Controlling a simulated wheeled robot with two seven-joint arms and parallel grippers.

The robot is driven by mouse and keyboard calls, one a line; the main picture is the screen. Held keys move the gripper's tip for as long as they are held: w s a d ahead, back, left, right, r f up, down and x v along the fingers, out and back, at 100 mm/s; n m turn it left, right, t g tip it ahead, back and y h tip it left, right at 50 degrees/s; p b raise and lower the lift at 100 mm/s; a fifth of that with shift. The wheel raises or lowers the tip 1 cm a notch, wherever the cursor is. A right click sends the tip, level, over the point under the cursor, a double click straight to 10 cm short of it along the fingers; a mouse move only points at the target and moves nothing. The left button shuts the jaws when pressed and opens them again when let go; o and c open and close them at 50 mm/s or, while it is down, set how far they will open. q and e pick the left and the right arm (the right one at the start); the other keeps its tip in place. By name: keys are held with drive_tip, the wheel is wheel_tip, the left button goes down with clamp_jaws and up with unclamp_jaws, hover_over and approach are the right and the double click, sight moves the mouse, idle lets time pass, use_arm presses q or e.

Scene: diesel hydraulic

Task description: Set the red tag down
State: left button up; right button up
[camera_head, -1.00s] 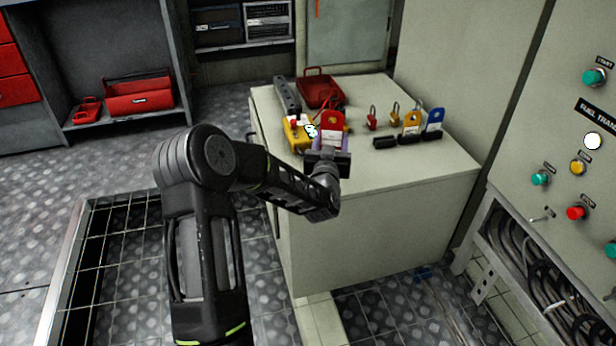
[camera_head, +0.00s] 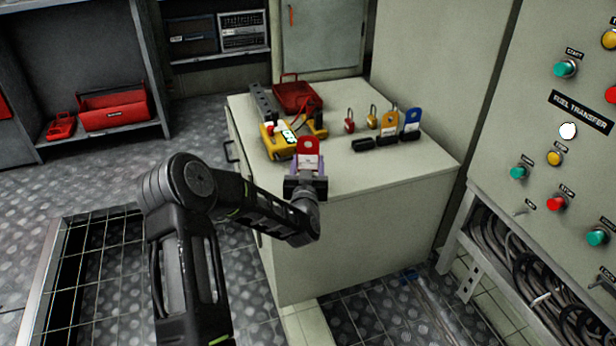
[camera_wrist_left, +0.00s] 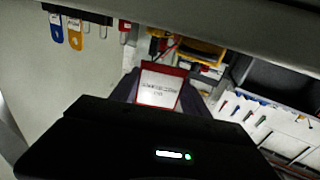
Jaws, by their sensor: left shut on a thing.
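The red tag (camera_head: 308,147) has a white label and stands upright in my left gripper (camera_head: 307,165), above the near part of the cabinet top. My left gripper is shut on its lower part. In the left wrist view the tag (camera_wrist_left: 160,86) shows between the two fingers, its white label facing the camera. I cannot tell how far the tag is above the surface. My right gripper is not in view.
The pale cabinet (camera_head: 370,185) carries a yellow multimeter (camera_head: 275,140), a red box (camera_head: 295,96), padlocks (camera_head: 349,121), a yellow tag (camera_head: 389,122) and a blue tag (camera_head: 412,119) on black stands. A control panel (camera_head: 560,150) stands at right. The cabinet top's front right is clear.

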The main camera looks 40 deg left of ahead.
use_arm(q)
drive_tip(key=shift+f+b, duration=0.75)
drive_tip(key=shift+f, duration=1.1)
drive_tip(key=shift+f, duration=0.25)
drive_tip(key=o, duration=1.2)
drive_tip(key=shift+r, duration=0.1)
drive_tip(key=shift+r, duration=0.1)
